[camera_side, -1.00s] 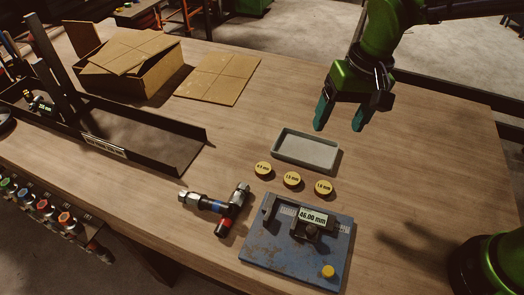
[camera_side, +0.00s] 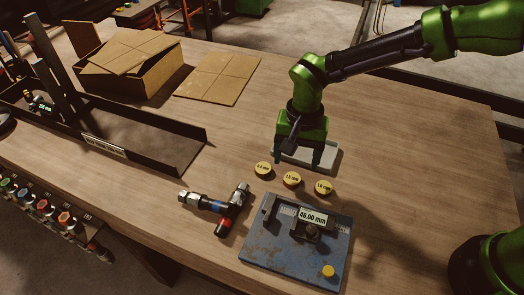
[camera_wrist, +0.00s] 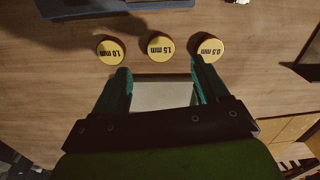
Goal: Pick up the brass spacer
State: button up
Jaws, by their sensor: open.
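Three round, brass-coloured spacers with yellow labelled tops lie in a row on the wooden table. In the side view the left spacer (camera_side: 263,169), the middle spacer (camera_side: 291,179) and the right spacer (camera_side: 323,188) are uncovered. In the wrist view the labels read 1.0 mm (camera_wrist: 110,50), 1.5 mm (camera_wrist: 161,46) and 0.5 mm (camera_wrist: 209,49), upside down. My gripper (camera_side: 303,160) is open and empty, pointing down over the grey tray (camera_side: 329,161), just behind the spacers. In the wrist view its fingertips (camera_wrist: 160,72) lie below the row, apart from the spacers.
A blue gauge plate (camera_side: 265,249) reading 46.00 mm stands in front of the spacers. A hose fitting (camera_side: 215,206) lies to its left. A black rack (camera_side: 165,145), a cardboard box (camera_side: 145,75) and a flat cardboard sheet (camera_side: 217,78) are farther left. The table's right side is clear.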

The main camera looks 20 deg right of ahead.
aim_at(292, 179)
jog(key=shift+a+f, duration=0.15)
jog(key=shift+f, duration=3)
jog(key=shift+c, duration=0.2)
jog(key=shift+r, duration=0.1)
jog(key=c, duration=1.2)
